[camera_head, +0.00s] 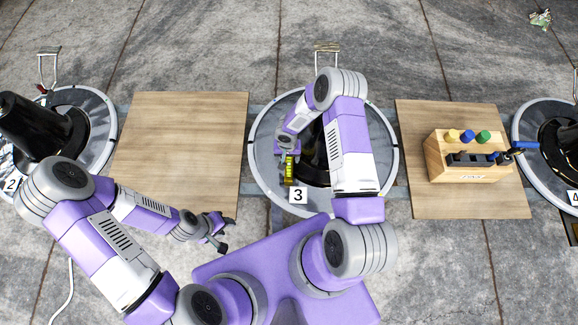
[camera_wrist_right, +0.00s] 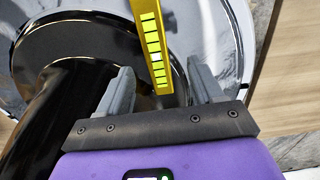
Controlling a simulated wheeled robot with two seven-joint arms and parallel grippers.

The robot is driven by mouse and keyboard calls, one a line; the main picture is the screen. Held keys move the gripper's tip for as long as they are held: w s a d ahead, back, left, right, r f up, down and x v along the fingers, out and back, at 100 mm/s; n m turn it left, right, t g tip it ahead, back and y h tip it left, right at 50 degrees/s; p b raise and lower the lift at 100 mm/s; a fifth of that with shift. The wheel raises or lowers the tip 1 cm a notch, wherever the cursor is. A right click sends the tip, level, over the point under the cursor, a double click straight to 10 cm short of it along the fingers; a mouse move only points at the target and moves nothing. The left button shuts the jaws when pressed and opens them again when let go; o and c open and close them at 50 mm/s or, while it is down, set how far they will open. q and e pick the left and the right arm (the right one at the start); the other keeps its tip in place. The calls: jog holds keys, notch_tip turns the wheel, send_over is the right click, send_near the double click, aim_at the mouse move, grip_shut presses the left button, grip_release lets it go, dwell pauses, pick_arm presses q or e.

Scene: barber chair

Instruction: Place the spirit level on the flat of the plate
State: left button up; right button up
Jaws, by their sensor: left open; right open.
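The yellow spirit level (camera_head: 289,170) with bright green windows is at the front left of the round grey plate (camera_head: 263,135) marked 3, beside the black column base (camera_head: 314,160). In the right wrist view, the level (camera_wrist_right: 152,45) runs between the two grey fingers of my right gripper (camera_wrist_right: 160,75), with a gap on both sides. My right gripper (camera_head: 288,153) is open at the level's far end. Whether the level touches the plate is hard to tell. My left gripper (camera_head: 227,235) is open and empty over the floor, left of the plate.
A wooden board (camera_head: 180,140) lies left of the plate and is bare. Another board (camera_head: 415,190) on the right bears a wooden tool block (camera_head: 440,160) with coloured handles. Plates with black columns stand at the far left (camera_head: 85,100) and far right (camera_head: 530,125).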

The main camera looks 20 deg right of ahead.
jog(key=f+b, duration=0.1)
jog(key=f, duration=0.3)
jog(key=f+b, duration=0.1)
jog(key=f, duration=0.2)
jog(key=shift+d+f+b, duration=0.1)
jog(key=shift+d+b, duration=0.15)
jog(key=shift+b, duration=0.1)
jog(key=shift+c, duration=0.3)
grip_shut()
notch_tip(320, 180, up, 9)
jog(key=p, duration=0.3)
jog(key=r, duration=0.2)
notch_tip(320, 180, up, 14)
jog(key=n+p, duration=0.3)
send_over(289, 164)
jog(key=a, duration=0.1)
jog(key=s+a+r+n+p, duration=0.1)
jog(key=s+a+r+n, duration=0.1)
jog(key=r, duration=0.9)
jog(key=shift+s+a+r, duration=0.2)
jog(key=shift+s+a, duration=0.15)
jog(key=shift+s, duration=0.45)
